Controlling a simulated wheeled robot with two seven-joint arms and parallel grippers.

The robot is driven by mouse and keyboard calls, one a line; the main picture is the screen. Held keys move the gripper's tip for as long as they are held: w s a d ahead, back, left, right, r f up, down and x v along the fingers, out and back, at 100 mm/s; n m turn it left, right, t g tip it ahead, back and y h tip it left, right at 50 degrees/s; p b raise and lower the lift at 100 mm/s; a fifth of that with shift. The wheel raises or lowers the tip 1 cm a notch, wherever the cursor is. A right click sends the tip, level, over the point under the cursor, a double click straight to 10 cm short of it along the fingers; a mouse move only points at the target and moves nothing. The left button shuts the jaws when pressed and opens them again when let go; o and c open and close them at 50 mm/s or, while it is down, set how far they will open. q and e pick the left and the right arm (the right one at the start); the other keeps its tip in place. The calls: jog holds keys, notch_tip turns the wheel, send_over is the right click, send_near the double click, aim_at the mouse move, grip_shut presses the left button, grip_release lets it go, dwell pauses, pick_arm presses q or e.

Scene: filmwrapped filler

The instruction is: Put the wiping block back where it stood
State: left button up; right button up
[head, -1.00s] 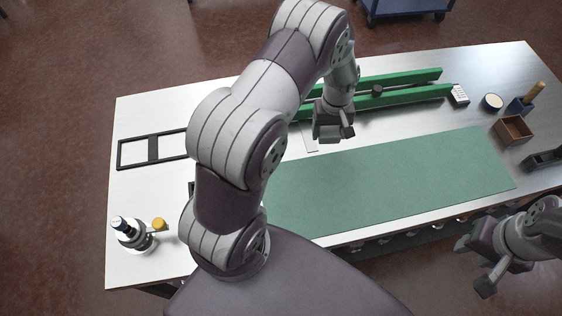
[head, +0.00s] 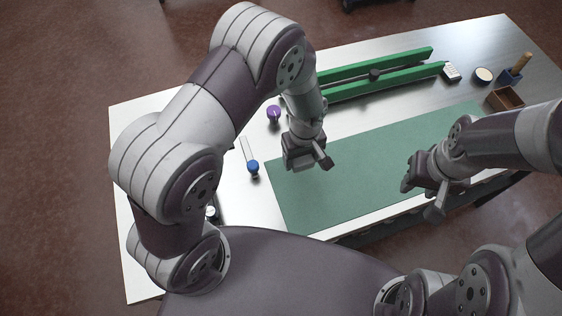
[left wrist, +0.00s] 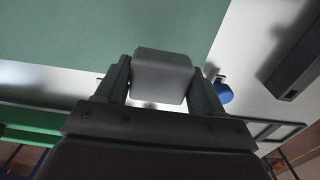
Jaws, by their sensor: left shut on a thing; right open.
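The wiping block, a pale grey block (left wrist: 162,75), sits between the two fingers of my left gripper (left wrist: 163,95) in the left wrist view. The gripper is shut on it. In the head view my left gripper (head: 308,160) is over the back left part of the green mat (head: 390,150), and the block is hidden or too small to make out there. My right gripper (head: 425,188) is open and empty, above the mat's front right part.
Green rails (head: 385,72) lie along the table's back. A purple-topped item (head: 273,114) and a blue-topped item (head: 253,167) stand left of the mat.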

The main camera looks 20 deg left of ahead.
pick_arm(q)
send_over(283, 171)
notch_tip(283, 171, down, 3)
jog(key=shift+a+r+p, duration=0.1)
jog(key=shift+p, duration=0.35)
notch_tip(283, 171, down, 4)
jog(key=shift+r+p, duration=0.1)
jog(key=shift+p, duration=0.45)
jog(key=shift+f, duration=0.3)
jog(key=o, duration=1)
pick_arm(e)
notch_tip(283, 171, up, 2)
jog(key=shift+a+r, duration=0.15)
pick_arm(q)
jog(key=shift+r, duration=0.25)
notch_tip(283, 171, up, 11)
jog(key=b, duration=0.3)
jog(key=s+a+r+m+t, duration=0.1)
jog(key=s+a+r+m, duration=0.6)
jog(key=r, duration=0.4)
jog(key=shift+s, duration=0.75)
pick_arm(e)
jog(key=shift+f, duration=1.1)
